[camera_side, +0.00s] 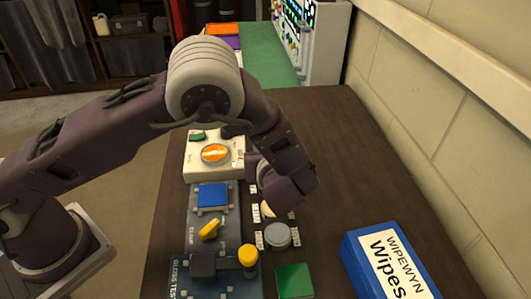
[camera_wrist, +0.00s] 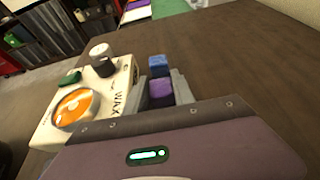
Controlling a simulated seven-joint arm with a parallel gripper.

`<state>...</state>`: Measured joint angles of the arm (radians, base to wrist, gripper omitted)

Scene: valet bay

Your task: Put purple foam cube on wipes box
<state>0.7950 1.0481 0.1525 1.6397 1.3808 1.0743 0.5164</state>
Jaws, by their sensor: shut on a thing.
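The purple foam cube (camera_wrist: 161,91) shows in the wrist view between the two grey fingers of my gripper (camera_wrist: 163,84), which is shut on it. In the side view my arm hides the cube and the fingertips. The wipes box (camera_side: 372,268) is blue with a white label reading "WIPEWYN Wipes". It sits at the lower right of the side view, partly cut off by the frame. My gripper is farther back and to the left of it. The wipes box is not in the wrist view.
A blue block (camera_wrist: 157,65) is just beyond the purple cube. A white WAX unit (camera_wrist: 112,95) with an orange button stands left of the fingers. A switch panel (camera_side: 230,222), a grey round piece (camera_side: 277,236) and a green square (camera_side: 294,281) lie nearer.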

